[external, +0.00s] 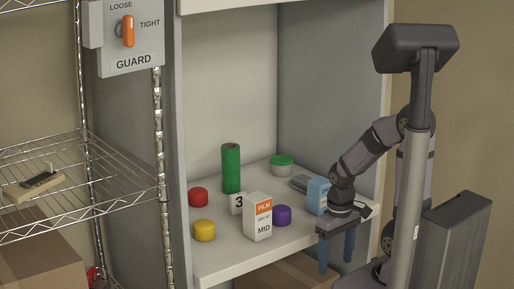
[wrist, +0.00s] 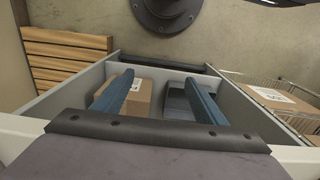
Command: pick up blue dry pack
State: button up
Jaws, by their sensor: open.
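The blue dry pack (external: 317,194) looks to be the small light-blue box standing upright at the right end of the white shelf, partly hidden behind my arm. My gripper (external: 336,266) points down in front of the shelf's front right edge, below the pack's height and apart from it. Its two blue fingers are spread with nothing between them. The wrist view also shows my open gripper (wrist: 158,77), with a cardboard box (wrist: 139,97) beyond the left finger. I cannot make out the blue pack in the wrist view.
The shelf (external: 225,265) also holds a FILM MID box (external: 257,218), a purple tub (external: 282,215), a green roll (external: 231,169), red (external: 198,197) and yellow (external: 204,231) tubs, a green-lidded jar (external: 281,164) and a grey item (external: 300,183). A wire rack (external: 80,210) stands left.

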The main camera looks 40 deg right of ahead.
notch_tip(320, 180, up, 16)
jog(key=p, duration=1.4)
notch_tip(320, 180, up, 4)
jog(key=n+h+b, duration=0.8)
jog(key=n+h, duration=0.5)
jog(key=n, duration=0.5)
send_over(317, 182)
jog(key=d, duration=0.2)
jog(key=shift+s+d+f, duration=0.15)
jog(key=shift+w+r+h, duration=0.25)
jog(key=shift+h, duration=0.05)
jog(key=shift+s+f+p, duration=0.1)
jog(key=shift+f+p, duration=0.45)
jog(key=shift+f, duration=1.75)
notch_tip(317, 182, down, 2)
jog(key=shift+f, duration=0.2)
jog(key=p+x, duration=0.1)
jog(key=x, duration=0.1)
jog(key=shift+d+f+p, duration=0.1)
jog(key=shift+d+p, duration=0.25)
jog(key=shift+d+f, duration=0.1)
jog(key=shift+f, duration=0.05)
jog(key=shift+c, duration=0.6)
